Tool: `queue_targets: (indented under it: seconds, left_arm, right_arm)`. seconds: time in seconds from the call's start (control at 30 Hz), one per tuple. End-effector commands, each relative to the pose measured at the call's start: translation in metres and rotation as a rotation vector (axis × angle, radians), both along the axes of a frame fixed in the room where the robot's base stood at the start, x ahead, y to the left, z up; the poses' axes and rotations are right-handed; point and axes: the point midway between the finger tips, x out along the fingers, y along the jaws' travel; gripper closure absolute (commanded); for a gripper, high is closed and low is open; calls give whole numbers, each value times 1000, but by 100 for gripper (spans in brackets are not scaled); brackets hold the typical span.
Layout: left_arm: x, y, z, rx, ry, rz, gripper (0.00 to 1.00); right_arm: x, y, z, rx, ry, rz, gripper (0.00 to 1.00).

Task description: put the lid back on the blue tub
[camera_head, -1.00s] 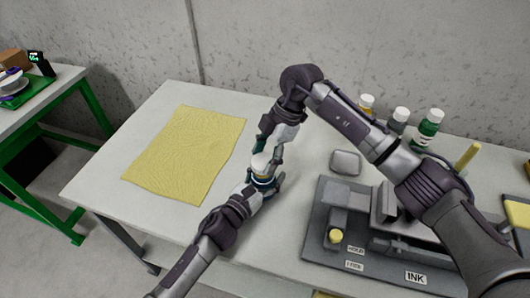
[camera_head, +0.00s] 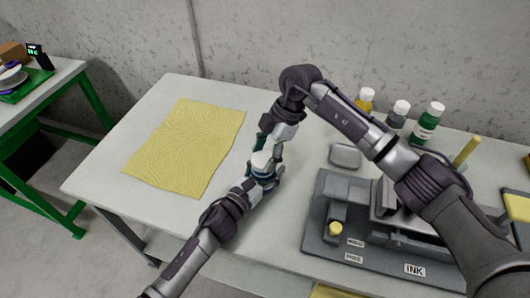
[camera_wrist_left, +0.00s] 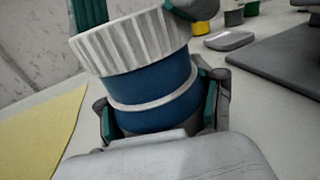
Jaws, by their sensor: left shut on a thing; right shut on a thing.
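The blue tub (camera_wrist_left: 155,92) has a pale band around it and is held between the teal-padded fingers of my left gripper (camera_wrist_left: 160,115). In the head view the tub (camera_head: 262,173) is near the middle of the table, with my left gripper (camera_head: 261,181) around it. The white ribbed lid (camera_wrist_left: 130,42) covers the tub's mouth and looks roughly in line with it. I cannot tell whether it is fully seated. My right gripper (camera_head: 266,151) comes from above and is shut on the lid, its fingers on either side in the left wrist view.
A yellow cloth (camera_head: 187,145) lies flat on the table, left of the tub. A grey dish (camera_head: 345,156) and a grey block tray with an INK label (camera_head: 414,270) are to the right. Bottles, including a green one (camera_head: 427,124), stand at the back. The front left of the table is clear.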

Motion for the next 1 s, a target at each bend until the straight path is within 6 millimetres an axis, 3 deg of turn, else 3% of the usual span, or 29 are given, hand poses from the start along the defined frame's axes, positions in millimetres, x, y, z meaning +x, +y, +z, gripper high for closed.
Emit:
queue_targets:
  seconds: [0.87,1.0]
  left_arm:
    - [0,0,0,1,1,0,100]
    - [0,0,-1,1,1,0,100]
  right_arm:
    - [0,0,-11,0,0,0,54]
    - [0,-1,-12,-3,-3,-78,54]
